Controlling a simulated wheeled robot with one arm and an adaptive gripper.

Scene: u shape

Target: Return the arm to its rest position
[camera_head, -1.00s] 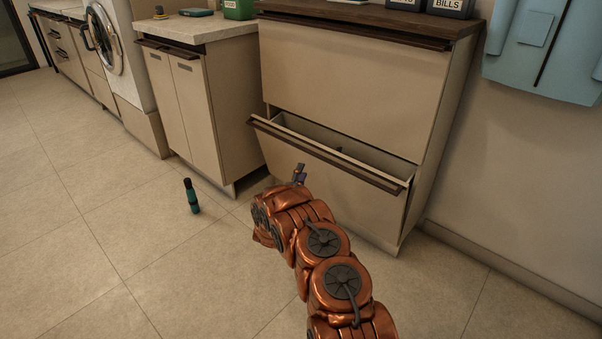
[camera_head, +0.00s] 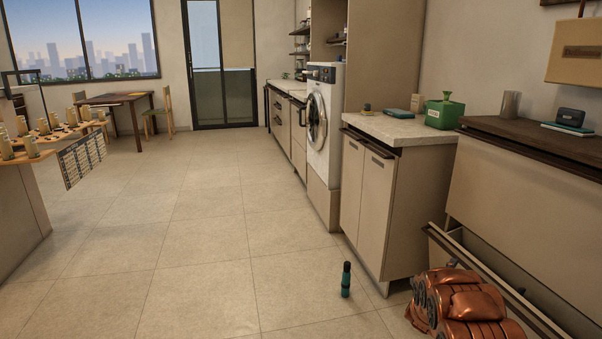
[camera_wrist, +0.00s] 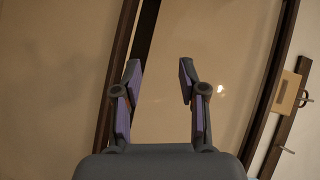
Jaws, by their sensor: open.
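My gripper (camera_wrist: 160,82) is open and empty in the wrist view, with its two fingers apart. Behind them is a plain beige surface crossed by dark edges. In the head view my copper-coloured arm (camera_head: 462,305) shows at the bottom right, beside the open tilt-out drawer (camera_head: 500,288). The gripper itself cannot be made out in the head view.
A dark green bottle (camera_head: 346,279) stands upright on the floor before the beige cabinet (camera_head: 366,205). A green container (camera_head: 444,113) sits on its counter. A washing machine (camera_head: 325,125) stands farther back. The tiled floor (camera_head: 190,260) at centre and left is open.

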